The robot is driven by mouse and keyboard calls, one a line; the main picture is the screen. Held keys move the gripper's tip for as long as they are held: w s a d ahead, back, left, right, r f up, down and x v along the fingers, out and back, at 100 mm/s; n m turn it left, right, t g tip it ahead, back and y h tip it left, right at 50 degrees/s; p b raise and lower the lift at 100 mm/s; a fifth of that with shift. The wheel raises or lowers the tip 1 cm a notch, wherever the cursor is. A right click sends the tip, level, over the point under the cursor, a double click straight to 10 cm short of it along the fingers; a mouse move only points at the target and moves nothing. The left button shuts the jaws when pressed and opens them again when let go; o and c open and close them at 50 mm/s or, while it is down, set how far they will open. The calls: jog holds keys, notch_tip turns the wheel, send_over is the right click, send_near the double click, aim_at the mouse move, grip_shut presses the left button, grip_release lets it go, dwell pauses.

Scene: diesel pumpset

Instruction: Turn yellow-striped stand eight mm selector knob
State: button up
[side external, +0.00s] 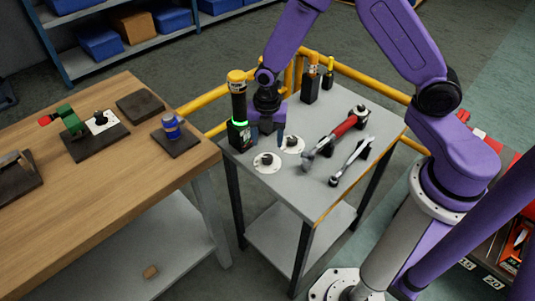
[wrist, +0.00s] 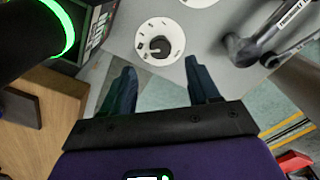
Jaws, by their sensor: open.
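The grey stand (side external: 325,203) has a yellow stripe along its front edge. Two round white dials with dark knobs lie on its top: a front selector knob (side external: 267,159) and a rear selector knob (side external: 292,142). I cannot read which is eight mm. In the wrist view one dark knob on a white dial (wrist: 160,47) shows whole, beyond the gap between the open fingertips (wrist: 162,80). A second dial (wrist: 199,2) is cut off at the top edge.
A tall black tool with yellow top and green ring (side external: 238,100) stands close left of my gripper. A red-handled tool (side external: 343,127) and a silver wrench (side external: 350,160) lie to the right. Small black holders (side external: 311,87) stand behind. A wooden bench (side external: 170,190) is at left.

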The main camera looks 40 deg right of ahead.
aim_at(268, 157)
jog(key=shift+f, duration=3.5)
jog(key=c, duration=1)
